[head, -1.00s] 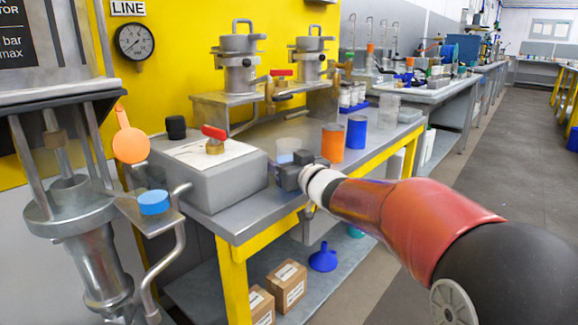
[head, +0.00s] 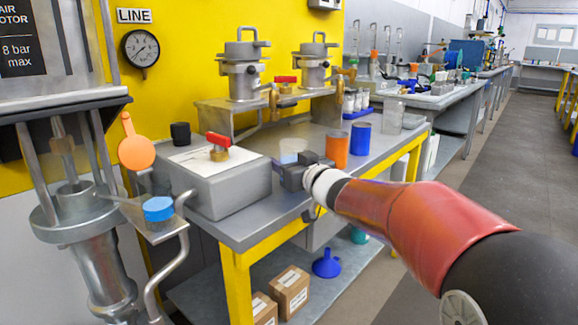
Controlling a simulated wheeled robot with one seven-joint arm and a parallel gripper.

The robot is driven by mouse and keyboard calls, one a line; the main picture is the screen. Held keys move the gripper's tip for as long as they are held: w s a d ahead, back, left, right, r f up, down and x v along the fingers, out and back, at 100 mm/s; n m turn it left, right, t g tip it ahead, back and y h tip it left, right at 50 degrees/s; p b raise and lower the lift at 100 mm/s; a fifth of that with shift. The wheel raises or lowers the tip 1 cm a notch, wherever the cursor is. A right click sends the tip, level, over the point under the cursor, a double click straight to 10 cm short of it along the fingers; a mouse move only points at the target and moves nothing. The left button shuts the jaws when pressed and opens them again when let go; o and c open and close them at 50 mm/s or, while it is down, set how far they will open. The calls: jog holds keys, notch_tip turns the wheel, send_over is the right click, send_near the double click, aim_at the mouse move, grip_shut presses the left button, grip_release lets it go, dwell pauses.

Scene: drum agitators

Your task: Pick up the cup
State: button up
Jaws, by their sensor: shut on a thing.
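A clear, see-through cup (head: 293,147) with a pale blue tint low down shows on the bench side, just beyond my gripper (head: 282,168). My gripper reaches in from the right over the bench and is shut on this cup. The dark jaws hide the cup's lower part, so I cannot tell whether its base touches the bench. An orange cup (head: 335,150) and a blue cup (head: 360,141) stand upright to the right of the gripper. A small black cup (head: 180,134) stands at the left, behind the grey box.
The grey box (head: 235,193) with a red-handled valve (head: 218,146) lies close left of my gripper. Two metal vessels (head: 242,70) stand on a raised shelf behind. A clear container (head: 390,117) stands farther right. The bench's front strip (head: 255,235) is bare.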

notch_tip(320, 180, up, 18)
jog(key=p, duration=0.5)
dwell(0.6)
